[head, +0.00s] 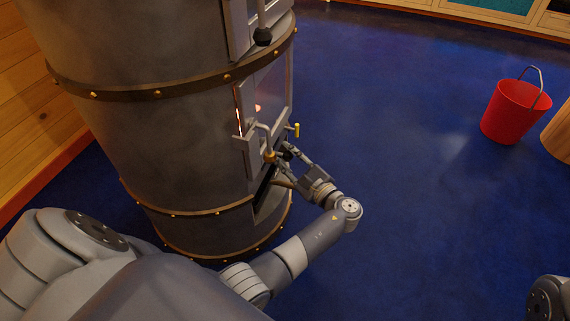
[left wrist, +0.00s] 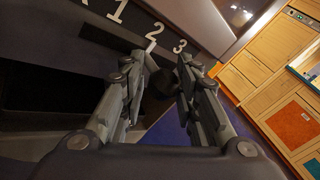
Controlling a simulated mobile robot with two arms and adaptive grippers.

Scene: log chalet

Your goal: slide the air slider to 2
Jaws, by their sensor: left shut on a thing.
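The stove (head: 170,140) is a dark grey cylinder with brass-studded bands. Its air slider sits low on the front, mostly hidden behind my left gripper (head: 284,158) in the head view. In the left wrist view, a dark knob (left wrist: 158,84) lies between the fingertips of my left gripper (left wrist: 162,76), which is shut on it. Above it is a scale with a white 1 (left wrist: 117,11), 2 (left wrist: 153,30) and 3 (left wrist: 179,46). A small pale pointer (left wrist: 150,47) shows just under the 2. My right gripper is out of view.
The stove door handle (head: 267,140) and a brass-coloured knob (head: 297,130) are just above my left gripper. A red bucket (head: 515,110) stands on the blue floor at the right. The floor (head: 420,200) between is clear.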

